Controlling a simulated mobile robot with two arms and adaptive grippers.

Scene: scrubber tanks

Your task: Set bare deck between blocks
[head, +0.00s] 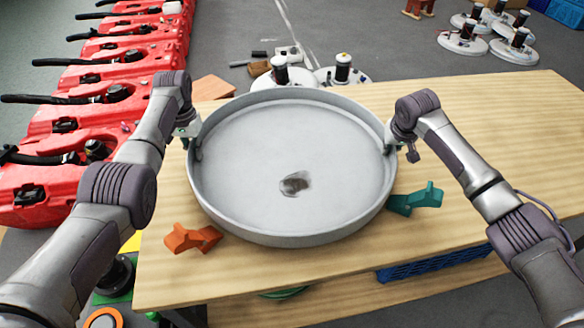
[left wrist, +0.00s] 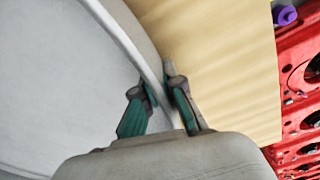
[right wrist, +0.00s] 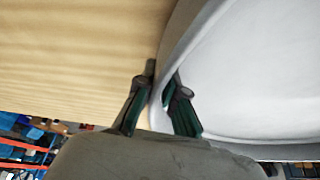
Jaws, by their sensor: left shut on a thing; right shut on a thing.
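The bare deck (head: 300,140) is a wide, round grey pan with a raised rim and a dark smudge on its floor. It is over the wooden table between an orange block (head: 192,238) at front left and a teal block (head: 415,198) at front right. My left gripper (head: 193,142) is shut on its left rim; the wall passes between the fingers in the left wrist view (left wrist: 157,90). My right gripper (head: 390,138) is shut on the right rim, also seen in the right wrist view (right wrist: 161,92). The deck looks about level; its underside is hidden.
The wooden table (head: 490,120) is clear on the right. An orange-brown piece (head: 212,88) lies at back left. Red tanks (head: 75,150) line the left. White round units (head: 342,72) stand behind the table. A blue crate (head: 430,264) shows below the front edge.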

